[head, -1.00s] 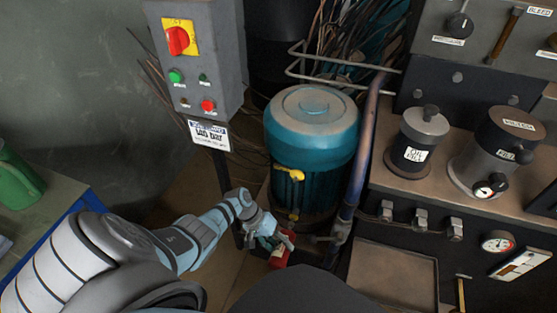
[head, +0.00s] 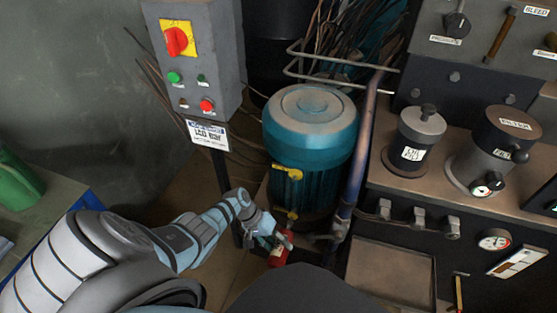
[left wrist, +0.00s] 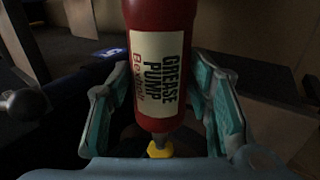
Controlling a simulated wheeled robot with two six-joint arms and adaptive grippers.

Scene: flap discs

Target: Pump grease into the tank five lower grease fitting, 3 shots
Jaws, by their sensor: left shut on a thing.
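My left gripper (head: 272,240) is shut on a red grease pump (head: 279,251) low in front of the teal tank (head: 309,128). In the left wrist view the pump (left wrist: 158,55) hangs between the teal-padded fingers (left wrist: 159,102), its "GREASE PUMP" label facing the camera. A yellow hexagonal piece (left wrist: 160,151) shows at the pump's narrow end; I cannot tell whether it belongs to the pump or to a fitting. On the tank, an upper yellow fitting (head: 288,174) and a lower yellow part (head: 291,216) show, the lower one just above the gripper. The right gripper is not in view.
A grey switch box (head: 194,60) with a red knob stands at the left. A vertical pipe (head: 357,150) runs right of the tank. A dark bench (head: 470,170) with canisters and gauges fills the right. A blue-edged table (head: 60,205) stands at far left.

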